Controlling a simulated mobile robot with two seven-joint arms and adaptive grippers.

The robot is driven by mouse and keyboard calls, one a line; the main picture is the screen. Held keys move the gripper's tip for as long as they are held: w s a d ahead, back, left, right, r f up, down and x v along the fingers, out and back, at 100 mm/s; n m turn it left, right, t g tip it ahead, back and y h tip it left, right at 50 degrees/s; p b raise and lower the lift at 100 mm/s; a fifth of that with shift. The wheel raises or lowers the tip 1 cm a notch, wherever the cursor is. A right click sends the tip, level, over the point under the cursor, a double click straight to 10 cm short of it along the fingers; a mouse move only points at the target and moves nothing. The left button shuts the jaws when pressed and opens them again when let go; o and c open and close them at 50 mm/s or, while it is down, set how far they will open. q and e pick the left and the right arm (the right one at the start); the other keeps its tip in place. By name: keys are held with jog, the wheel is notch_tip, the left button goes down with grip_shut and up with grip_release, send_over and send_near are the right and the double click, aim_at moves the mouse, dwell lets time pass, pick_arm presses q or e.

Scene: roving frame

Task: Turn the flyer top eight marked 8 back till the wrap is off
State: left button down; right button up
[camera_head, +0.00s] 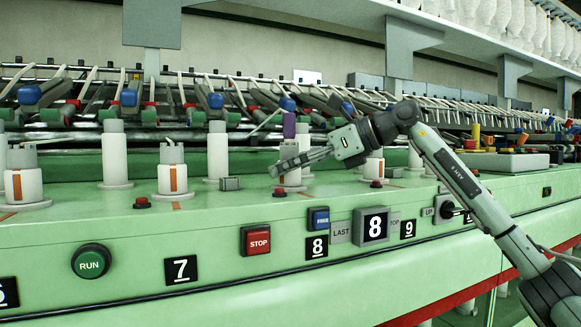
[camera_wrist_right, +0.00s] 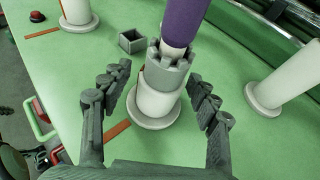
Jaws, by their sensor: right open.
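The grey notched flyer top (camera_wrist_right: 167,68) sits on a white spindle (camera_wrist_right: 158,100), with a purple piece (camera_wrist_right: 185,20) rising from it. In the head view this spindle (camera_head: 290,178) stands behind the black 8 plate (camera_head: 317,247), and the purple piece (camera_head: 290,125) shows above it. My right gripper (camera_head: 282,166) is open across the top in the head view. In the right wrist view its fingers (camera_wrist_right: 160,88) stand on either side of the top, with gaps showing. I cannot make out a wrap on the top. My left gripper is not in view.
Other white spindles stand at left (camera_head: 218,152) and right (camera_wrist_right: 288,78). A small grey open box (camera_wrist_right: 132,41) is beside the spindle. The green front carries a red STOP button (camera_head: 256,240), a green RUN button (camera_head: 91,261) and a display reading 8 (camera_head: 374,226).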

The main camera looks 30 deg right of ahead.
jog(key=shift+c, duration=0.3)
grip_shut()
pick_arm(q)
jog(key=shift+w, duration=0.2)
